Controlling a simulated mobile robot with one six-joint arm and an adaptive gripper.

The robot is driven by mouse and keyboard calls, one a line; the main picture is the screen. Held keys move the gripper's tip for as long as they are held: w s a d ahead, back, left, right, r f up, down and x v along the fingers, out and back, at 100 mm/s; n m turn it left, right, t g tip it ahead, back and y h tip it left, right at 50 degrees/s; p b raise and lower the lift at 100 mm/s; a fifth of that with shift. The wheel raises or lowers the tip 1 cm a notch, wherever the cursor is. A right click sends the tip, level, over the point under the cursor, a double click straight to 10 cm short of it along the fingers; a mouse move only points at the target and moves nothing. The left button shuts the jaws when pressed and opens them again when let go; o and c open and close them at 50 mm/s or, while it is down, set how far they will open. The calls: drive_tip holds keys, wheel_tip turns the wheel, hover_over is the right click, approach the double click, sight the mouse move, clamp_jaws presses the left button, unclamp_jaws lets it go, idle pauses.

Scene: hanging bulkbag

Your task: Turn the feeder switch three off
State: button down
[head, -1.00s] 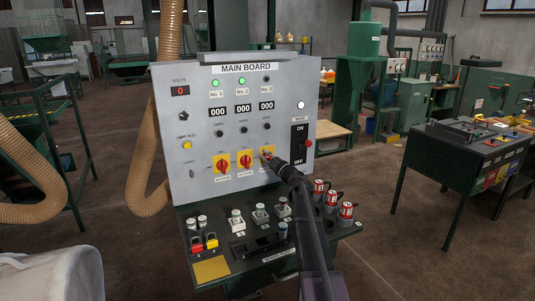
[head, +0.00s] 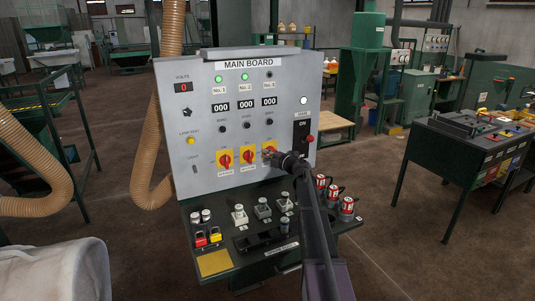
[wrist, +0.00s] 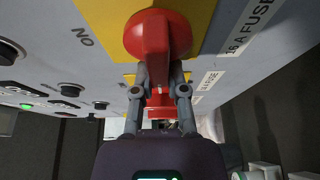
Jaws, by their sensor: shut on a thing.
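The main board (head: 205,165) is a grey upright panel with three red rotary switches on yellow plates. The left switch (head: 225,159) and middle switch (head: 248,158) are in clear view. The right one, switch three (head: 268,149), is partly hidden by my gripper (head: 275,156). Its lamp, No. 3 (head: 269,73), is dark; the other two lamps glow green. In the wrist view, my gripper (wrist: 160,80) is shut on the red handle of switch three (wrist: 157,35), one finger on each side. The handle's exact angle is hard to tell.
A black main switch (head: 301,125) is close right of my gripper. A ribbed hose (head: 147,170) hangs at the left. A white bag (head: 60,275) is at lower left.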

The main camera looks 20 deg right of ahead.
idle(0.4)
drive_tip(key=c, duration=0.7)
unclamp_jaws()
drive_tip(key=shift+o, duration=0.2)
drive_tip(key=shift+s, duration=0.1)
drive_tip(key=v, duration=1.1)
drive_tip(key=shift+s+d, duration=0.2)
drive_tip(key=shift+s, duration=0.15)
